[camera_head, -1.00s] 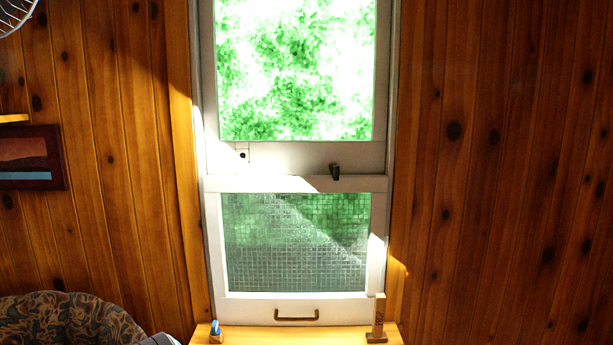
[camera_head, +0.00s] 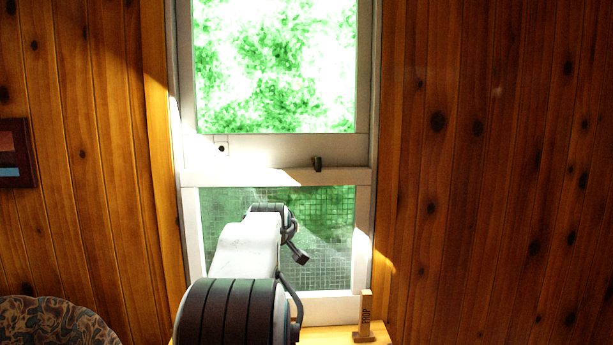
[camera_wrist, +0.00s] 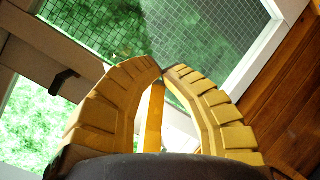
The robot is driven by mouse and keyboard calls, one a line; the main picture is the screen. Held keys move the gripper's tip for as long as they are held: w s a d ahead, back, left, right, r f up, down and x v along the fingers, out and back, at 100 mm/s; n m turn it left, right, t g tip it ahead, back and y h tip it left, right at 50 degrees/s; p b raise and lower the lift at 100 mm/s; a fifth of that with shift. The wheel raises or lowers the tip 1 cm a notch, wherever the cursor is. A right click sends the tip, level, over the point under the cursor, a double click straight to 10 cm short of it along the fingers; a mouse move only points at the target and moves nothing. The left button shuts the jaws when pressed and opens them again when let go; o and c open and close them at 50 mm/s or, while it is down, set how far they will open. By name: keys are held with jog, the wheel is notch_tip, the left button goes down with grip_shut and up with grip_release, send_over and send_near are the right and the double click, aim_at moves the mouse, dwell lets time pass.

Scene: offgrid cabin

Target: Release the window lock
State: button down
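The window lock (camera_head: 318,163) is a small dark latch on the meeting rail of the white window, right of the rail's middle. It also shows in the wrist view (camera_wrist: 62,82) at the left, clear of the fingers. My gripper (camera_wrist: 163,70) has two yellow ribbed fingers, and their tips meet with nothing seen held between them.
The lower sash (camera_head: 194,240) has a mesh-patterned pane. A small wooden block ornament (camera_head: 365,315) stands on the sill (camera_head: 345,330) at the right. A patterned chair (camera_head: 50,322) is at lower left. Wood-plank walls flank the window.

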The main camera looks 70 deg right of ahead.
jog(key=d+r+n+h, duration=0.2)
jog(key=r+n, duration=0.1)
jog(key=r, duration=0.3)
jog(key=s+d+r+n+h, duration=0.1)
jog(key=d+r+n+h, duration=0.1)
jog(key=r, duration=0.4)
jog(key=shift+s+r+n+t+h, duration=0.2)
jog(key=shift+n+t+h, duration=0.25)
jog(key=shift+n, duration=0.35)
